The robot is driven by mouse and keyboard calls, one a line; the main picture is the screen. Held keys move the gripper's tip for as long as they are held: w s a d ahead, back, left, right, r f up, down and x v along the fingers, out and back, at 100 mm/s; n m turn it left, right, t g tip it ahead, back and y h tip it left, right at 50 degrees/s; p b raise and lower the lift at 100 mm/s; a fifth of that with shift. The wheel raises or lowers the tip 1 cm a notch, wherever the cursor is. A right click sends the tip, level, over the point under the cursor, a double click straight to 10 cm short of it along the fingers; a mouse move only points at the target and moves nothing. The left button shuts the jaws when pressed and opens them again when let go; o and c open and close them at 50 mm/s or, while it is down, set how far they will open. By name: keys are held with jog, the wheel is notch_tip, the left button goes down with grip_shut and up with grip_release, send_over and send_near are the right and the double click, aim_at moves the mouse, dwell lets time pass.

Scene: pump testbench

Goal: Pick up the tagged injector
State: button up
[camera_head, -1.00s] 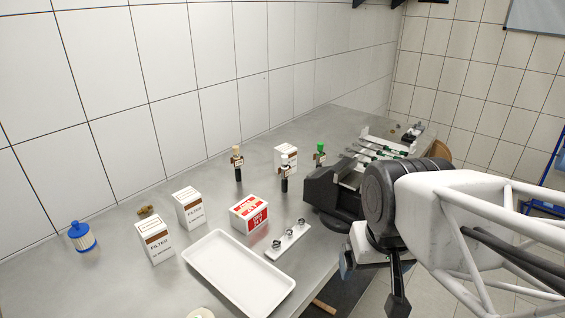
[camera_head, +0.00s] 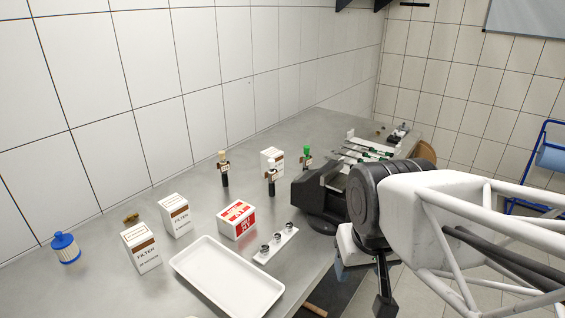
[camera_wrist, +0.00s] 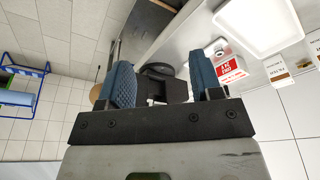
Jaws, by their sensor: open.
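Three injectors stand upright on the metal bench in the head view. One has a cream cap (camera_head: 224,170), one a white cap (camera_head: 271,180) and one a green cap (camera_head: 306,157). Each seems to carry a small brown-and-white tag; the tags are too small to read. My gripper (camera_wrist: 163,85) shows in the wrist view with its two blue fingers wide apart and nothing between them. It hangs to the right of the injectors, near the bench's front edge, apart from them. I cannot make out an injector clearly in the wrist view.
A black machine (camera_head: 318,205) stands between the injectors and my arm. A red-and-white box (camera_head: 237,220), a white holder with rings (camera_head: 276,244), a white tray (camera_head: 228,280), filter boxes (camera_head: 141,248) and a blue-capped filter (camera_head: 65,248) occupy the front left.

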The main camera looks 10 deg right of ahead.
dwell(0.3)
jog(key=m+t+y, duration=0.3)
jog(key=m+t, duration=0.3)
jog(key=m, duration=2.5)
send_near(273, 163)
jog(key=d+x, duration=0.1)
jog(key=x, duration=0.2)
jog(key=shift+w+a+f+m, duration=0.3)
jog(key=shift+w+a+m, duration=0.1)
jog(key=shift+a+m, duration=0.1)
jog(key=shift+f, duration=0.1)
jog(key=shift+x, duration=1.25)
